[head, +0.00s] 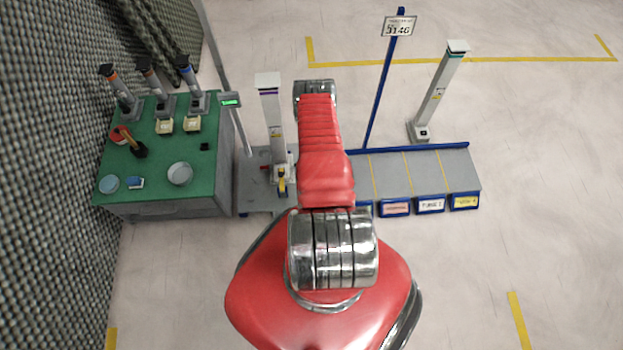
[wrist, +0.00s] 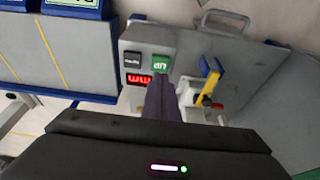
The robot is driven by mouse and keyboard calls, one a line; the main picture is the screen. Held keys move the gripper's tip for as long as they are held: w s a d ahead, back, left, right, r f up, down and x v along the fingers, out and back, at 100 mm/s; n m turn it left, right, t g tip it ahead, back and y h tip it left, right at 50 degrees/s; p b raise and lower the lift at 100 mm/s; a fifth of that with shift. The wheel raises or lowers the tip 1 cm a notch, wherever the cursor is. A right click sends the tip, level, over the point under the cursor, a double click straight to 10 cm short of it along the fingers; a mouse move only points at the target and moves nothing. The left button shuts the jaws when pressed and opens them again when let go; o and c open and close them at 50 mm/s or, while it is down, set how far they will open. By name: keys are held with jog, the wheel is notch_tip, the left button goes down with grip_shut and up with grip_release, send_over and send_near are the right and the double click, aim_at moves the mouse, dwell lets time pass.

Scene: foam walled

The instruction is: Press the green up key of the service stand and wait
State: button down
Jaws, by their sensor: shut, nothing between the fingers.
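The service stand's grey panel (wrist: 185,45) fills the upper middle of the wrist view, seen upside down. Its green up key (wrist: 160,63) lies just beyond my fingertips, beside a black key (wrist: 132,60) on its left. A red lit display (wrist: 138,80) sits by the keys, partly covered by my fingers. My gripper (wrist: 161,84) is shut and empty, its dark fingers pointing at the green key. I cannot tell whether the tips touch it. In the head view my arm hides the gripper and keys; part of the stand's grey base (head: 258,199) shows.
A blue and yellow lever (wrist: 210,70) stands right of the keys. In the head view, a white column (head: 270,115) rises by the stand. A green-topped bench (head: 150,178) is left; a blue-edged platform (head: 425,172) with another column is right. Floor at right is open.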

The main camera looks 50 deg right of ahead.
jog(key=shift+f, duration=1.6)
